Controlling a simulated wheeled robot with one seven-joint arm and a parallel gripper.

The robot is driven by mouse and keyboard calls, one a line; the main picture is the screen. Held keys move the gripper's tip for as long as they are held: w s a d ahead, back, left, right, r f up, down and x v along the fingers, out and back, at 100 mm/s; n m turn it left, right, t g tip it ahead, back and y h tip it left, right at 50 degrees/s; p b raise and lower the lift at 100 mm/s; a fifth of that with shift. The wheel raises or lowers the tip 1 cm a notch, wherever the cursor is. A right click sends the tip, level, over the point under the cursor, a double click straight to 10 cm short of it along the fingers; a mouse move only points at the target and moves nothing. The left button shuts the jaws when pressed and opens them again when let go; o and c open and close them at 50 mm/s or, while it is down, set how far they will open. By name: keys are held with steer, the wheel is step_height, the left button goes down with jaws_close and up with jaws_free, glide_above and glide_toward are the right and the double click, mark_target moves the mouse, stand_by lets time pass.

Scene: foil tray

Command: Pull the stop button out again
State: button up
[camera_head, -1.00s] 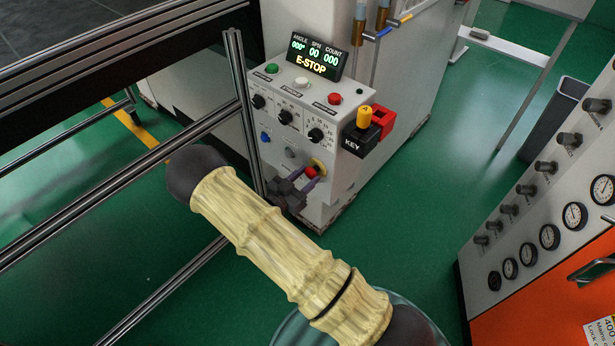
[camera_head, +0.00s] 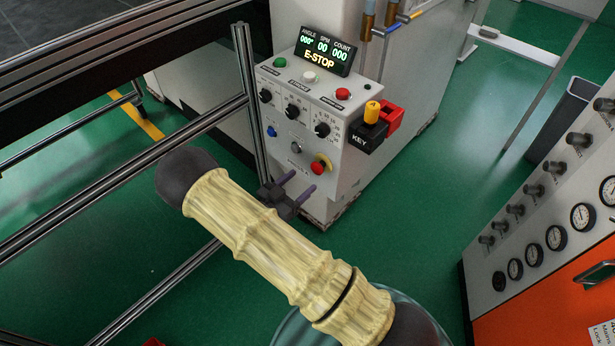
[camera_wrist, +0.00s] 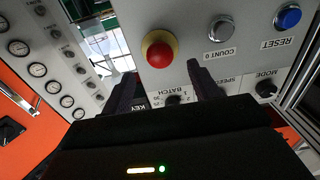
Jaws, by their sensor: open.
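The stop button (camera_head: 318,167) is a red mushroom head on a yellow ring, low on the front of the grey control box (camera_head: 345,190). In the wrist view the red stop button (camera_wrist: 159,54) is in full view beyond the fingers and toward the upper middle. My gripper (camera_head: 299,185) is open and empty, below and in front of the button, apart from it. In the wrist view the two dark fingers of my gripper (camera_wrist: 160,80) stand apart, with nothing between them. The display (camera_head: 323,50) on top of the box reads E-STOP.
Knobs (camera_head: 292,112) and a blue reset button (camera_head: 271,131) are on the front. A metal frame post (camera_head: 250,100) stands close left of the box.

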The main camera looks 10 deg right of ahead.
steer(key=v, duration=1.2)
steer(key=shift+b, duration=0.45)
steer(key=shift+a, duration=0.1)
steer(key=w+d+r+n+g+y, duration=0.1)
steer(key=w+d+r+n+y, duration=0.3)
steer(key=w+r+y, duration=0.5)
steer(key=s+d+r+n+g+y, duration=0.25)
steer(key=s+d, duration=0.35)
steer(key=s, duration=0.3)
steer(key=s+d+r+n+g+y, duration=0.2)
steer(key=s+d+n+g+y, duration=0.15)
steer(key=s+d, duration=0.4)
step_height(320, 180, up, 13)
steer(key=s+a+g+p, duration=0.1)
steer(key=s+p, duration=0.1)
steer(key=p, duration=1.1)
steer(key=shift+s+a+n, duration=0.15)
steer(key=shift+a+n, duration=0.05)
steer(key=shift+n, duration=0.2)
